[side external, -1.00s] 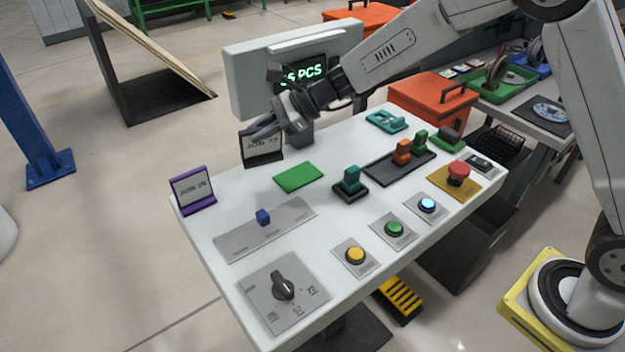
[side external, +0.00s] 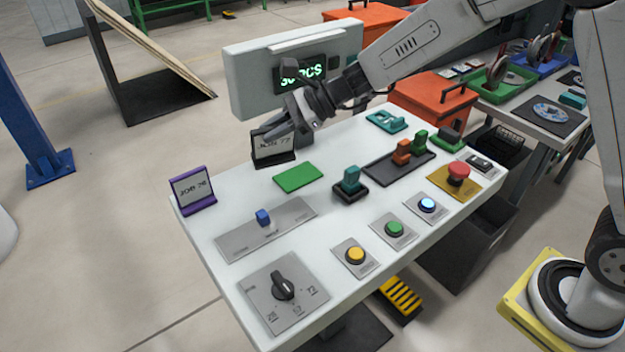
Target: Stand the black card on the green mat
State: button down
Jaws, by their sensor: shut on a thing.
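The black card (side external: 272,149) is a dark-framed sign with a pale face and printed lettering. My gripper (side external: 283,132) is shut on its upper part and holds it roughly upright. The card appears just behind and left of the green mat (side external: 298,178), which lies flat and bare on the white table. I cannot tell whether the card's lower edge touches the table. The fingertips are partly hidden against the card.
A purple-framed card (side external: 193,190) stands at the table's left edge. A slider panel (side external: 288,222) lies in front of the mat. A teal switch (side external: 351,184) stands right of it. A display box (side external: 250,82) rises behind my gripper.

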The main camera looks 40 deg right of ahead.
jog(key=s+d+r+m+t+h, duration=0.1)
jog(key=s+d+m+t, duration=0.1)
jog(key=s+d+m, duration=0.3)
jog(key=s+d+m+t+h, duration=0.1)
jog(key=d+m, duration=0.2)
jog(key=d, duration=0.3)
jog(key=w+a+f, duration=0.1)
jog(key=w+f, duration=0.8)
jog(key=w, duration=0.4)
jog(key=shift+f+h, duration=0.15)
jog(key=shift+h, duration=0.15)
jog(key=shift+w+f, duration=0.1)
jog(key=shift+w, duration=0.05)
jog(key=shift+w+f, duration=0.2)
jog(key=shift+f, duration=1.55)
jog(key=shift+f, duration=0.1)
